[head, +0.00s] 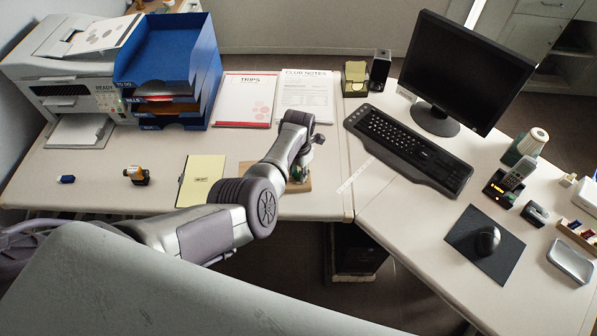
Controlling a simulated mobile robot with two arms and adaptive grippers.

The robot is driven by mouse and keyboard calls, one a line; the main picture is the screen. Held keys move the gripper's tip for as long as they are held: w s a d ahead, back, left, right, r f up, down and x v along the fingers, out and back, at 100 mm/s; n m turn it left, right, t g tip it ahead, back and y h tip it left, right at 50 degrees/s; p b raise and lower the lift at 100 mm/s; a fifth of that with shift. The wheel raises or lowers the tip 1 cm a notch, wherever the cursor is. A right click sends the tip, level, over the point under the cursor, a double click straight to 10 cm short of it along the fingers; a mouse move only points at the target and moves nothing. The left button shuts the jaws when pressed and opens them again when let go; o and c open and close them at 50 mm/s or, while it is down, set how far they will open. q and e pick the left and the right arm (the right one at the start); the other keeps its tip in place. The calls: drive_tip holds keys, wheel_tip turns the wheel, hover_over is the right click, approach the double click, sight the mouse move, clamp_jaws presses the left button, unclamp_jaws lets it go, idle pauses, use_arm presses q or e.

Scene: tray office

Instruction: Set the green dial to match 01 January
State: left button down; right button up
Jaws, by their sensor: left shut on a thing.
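A small wooden base (248,168) lies near the front edge of the desk, left of the seam. A bit of the green dial (297,174) shows at its right part, under my left gripper. My left gripper (303,168) reaches down over the base from the left and is shut on the green dial. The wrist and forearm cover much of the base, so the dial's setting and any date marking cannot be read. My right gripper is not in view.
Left of my arm lie a yellow notepad (201,180), a tape dispenser (137,175) and a small blue item (66,179). Behind are papers (246,98) and a blue tray stack (215,72). A keyboard (408,148) and monitor (455,70) stand to the right.

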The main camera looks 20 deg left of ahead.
sight(298, 174)
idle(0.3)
use_arm(q)
drive_tip(key=c, duration=0.8)
unclamp_jaws()
drive_tip(key=shift+c, duration=0.2)
drive_tip(key=shift+r, duration=0.1)
wheel_tip(298, 174, up, 7)
drive_tip(key=shift+r, duration=0.2)
